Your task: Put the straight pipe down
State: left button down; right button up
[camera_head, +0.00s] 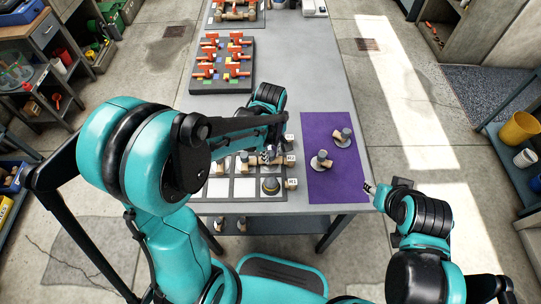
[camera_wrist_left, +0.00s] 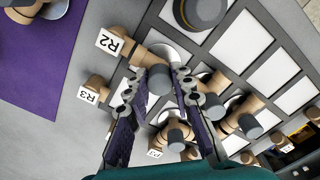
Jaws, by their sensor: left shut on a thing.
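My left gripper (camera_head: 268,155) is over the grid board (camera_head: 218,188), by its right column. In the left wrist view the gripper (camera_wrist_left: 158,84) is shut on a grey-ended piece, the straight pipe (camera_wrist_left: 160,80), between its fingertips. Tan pipe by the R2 label (camera_wrist_left: 110,41) lies right beside it; whether the held pipe touches the board is unclear. A second labelled block reads R3 (camera_wrist_left: 89,95). My right gripper (camera_head: 370,188) is beside the table's right edge, apart from the pipes; its fingers are too small to judge.
A purple mat (camera_head: 318,190) right of the board holds two grey-and-tan fittings (camera_head: 343,138). A dark dome (camera_head: 271,185) sits on the board's near right cell. Behind, a dark tray (camera_head: 222,88) holds several red-handled valves. The table (camera_head: 300,70) is clear beyond the mat.

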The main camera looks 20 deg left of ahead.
aim_at(271, 153)
pick_arm(q)
jog(key=shift+f, duration=0.15)
jog(key=shift+f, duration=0.1)
jog(key=c, duration=1.3)
grip_release()
notch_tip(271, 153, up, 12)
jog(key=p, duration=0.4)
jog(key=s+a+r+m+t, duration=0.2)
jog(key=s+m+t, duration=0.1)
jog(key=s+m, duration=0.2)
jog(key=s+a+r+m+t, duration=0.2)
jog(key=s+m+t, duration=0.2)
jog(key=m, duration=0.3)
jog(key=shift+s+a+r, duration=0.15)
jog(key=shift+s+a, duration=0.2)
jog(key=shift+s, duration=0.3)
